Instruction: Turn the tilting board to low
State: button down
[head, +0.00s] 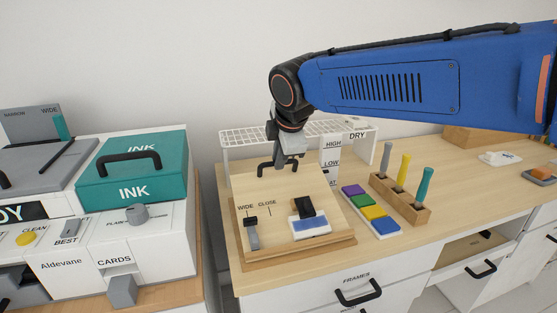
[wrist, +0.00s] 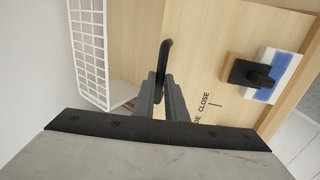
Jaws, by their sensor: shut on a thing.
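The tilting board (head: 286,190) is a light wood panel on a wooden base in the head view, sloping up towards the back. It also fills much of the wrist view (wrist: 205,60). A black bar handle (wrist: 164,55) is near its upper edge. My gripper (head: 281,162) is shut on this handle, and its fingers (wrist: 161,82) close around it in the wrist view. A white upright scale (head: 332,158) beside the board reads HIGH, LOW and a partly hidden word ending in "AT". The board's upper right corner appears near LOW, but the exact level is hard to tell.
A white wire rack (head: 250,136) stands behind. Coloured blocks (head: 369,208) and a tool holder (head: 400,199) stand close on the right.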

jog(key=c, duration=1.8)
grip_release()
jog(key=v, duration=1.7)
jog(key=shift+s+r, duration=0.1)
jog(key=shift+r, duration=0.05)
jog(key=s+d+f+m, duration=0.5)
jog(key=d+f+m, duration=0.2)
jog(key=d+f, duration=0.1)
jog(key=s+d+f+m+h, duration=0.1)
jog(key=s+d+f+m, duration=0.5)
jog(key=d+f, duration=0.3)
jog(key=s+d+f+m+g, duration=0.1)
jog(key=s+d+f+m, duration=0.5)
jog(key=f, duration=0.6)
jog(key=d+m, duration=0.2)
jog(key=d, duration=0.1)
jog(key=shift+f+h, duration=0.15)
jog(key=shift+h, duration=0.25)
